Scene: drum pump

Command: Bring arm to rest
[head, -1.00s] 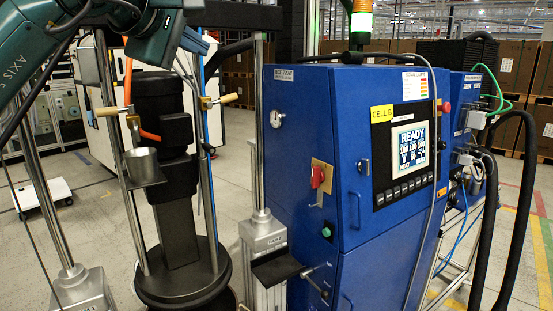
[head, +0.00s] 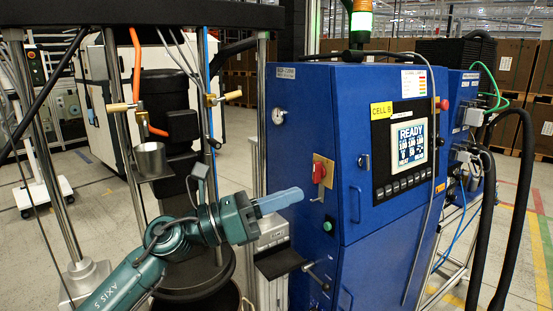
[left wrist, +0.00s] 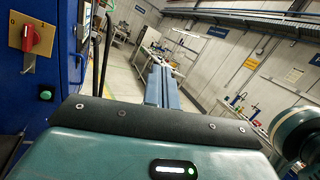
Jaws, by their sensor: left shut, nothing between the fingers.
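My left gripper (head: 280,201) shows in the head view at the end of the teal left arm (head: 140,272), which comes in from the lower left. Its light-blue fingers are together with nothing between them, pointing right towards the blue cabinet (head: 345,225). In the left wrist view the blue fingers (left wrist: 162,88) are also close together, pointing away over open floor. The drum pump (head: 165,95), with its black motor and column, stands behind the arm and is partly hidden by it. My right gripper is in neither view.
A red rotary switch (head: 319,173) and a green button (head: 328,226) are on the cabinet near the fingers. A black shelf (head: 281,262) juts out below the gripper. A metal cup (head: 149,158) sits left of the pump. Black hoses (head: 512,210) hang at the right.

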